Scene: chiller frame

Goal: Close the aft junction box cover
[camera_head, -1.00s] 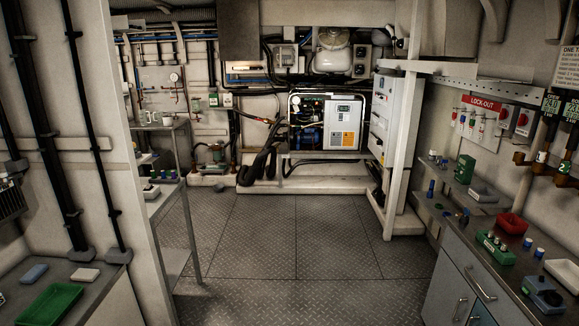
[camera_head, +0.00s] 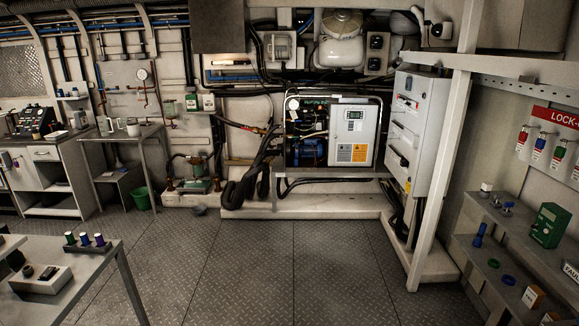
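No label shows which box is the aft junction box. A grey wall box (camera_head: 279,47) is on the back wall above the chiller unit (camera_head: 352,135); its cover cannot be made out clearly. A smaller grey box (camera_head: 376,52) with two dark round fittings is right of the white tank (camera_head: 340,45). A tall white cabinet (camera_head: 418,125) stands right of the chiller, and its front looks shut. Neither of my grippers is in view.
The metal plate floor (camera_head: 250,265) is clear up to the low white plinth (camera_head: 310,205). A white post (camera_head: 445,150) stands at the right. A table (camera_head: 95,270) is at the near left, and a shelf (camera_head: 510,260) is at the right. A green bin (camera_head: 141,198) is at left.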

